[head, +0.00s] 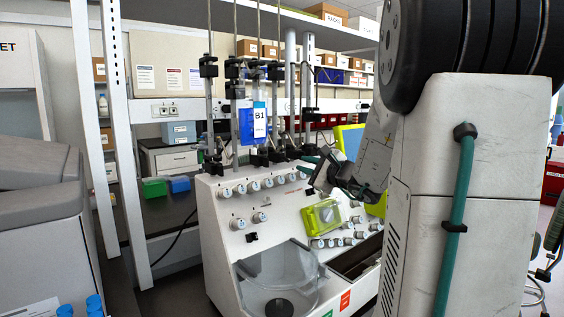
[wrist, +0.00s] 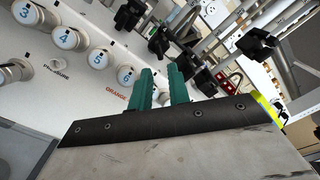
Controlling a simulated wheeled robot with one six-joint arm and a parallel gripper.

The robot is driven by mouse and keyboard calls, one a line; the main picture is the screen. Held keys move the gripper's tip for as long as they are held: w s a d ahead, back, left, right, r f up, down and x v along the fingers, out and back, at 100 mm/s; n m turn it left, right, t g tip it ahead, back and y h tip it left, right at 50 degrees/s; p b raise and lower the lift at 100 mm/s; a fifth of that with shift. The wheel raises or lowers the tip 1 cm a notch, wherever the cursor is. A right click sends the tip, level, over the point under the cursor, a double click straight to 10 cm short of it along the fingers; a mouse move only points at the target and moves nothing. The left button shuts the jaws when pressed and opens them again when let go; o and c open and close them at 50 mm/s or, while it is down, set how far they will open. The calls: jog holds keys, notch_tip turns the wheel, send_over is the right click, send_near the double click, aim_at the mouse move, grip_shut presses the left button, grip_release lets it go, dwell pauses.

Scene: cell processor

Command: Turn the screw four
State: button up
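The screw four is a pale round knob with a blue-ringed "4" (wrist: 65,38), in a row on the white sloped panel in the wrist view. Knob 3 (wrist: 28,13) is to its left and knob 5 (wrist: 98,58) to its right. In the head view the row is visible, but its numbers are too small to read. My gripper (wrist: 160,80) has two teal fingers with a gap between them. It is right of knob four and apart from it. Whether anything small lies between the fingers is unclear.
The white cell processor (head: 222,240) carries upright poles with black clamps (head: 208,67) above the panel. A blue B1 bag (head: 252,125) hangs there. A yellow-green cassette (head: 322,216) and a clear round cover (head: 280,275) are below. My arm blocks the right side.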

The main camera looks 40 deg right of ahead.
aim_at(287, 160)
jog(key=w, duration=0.7)
jog(key=shift+w+d, duration=0.1)
jog(key=shift+d, duration=0.05)
grip_shut()
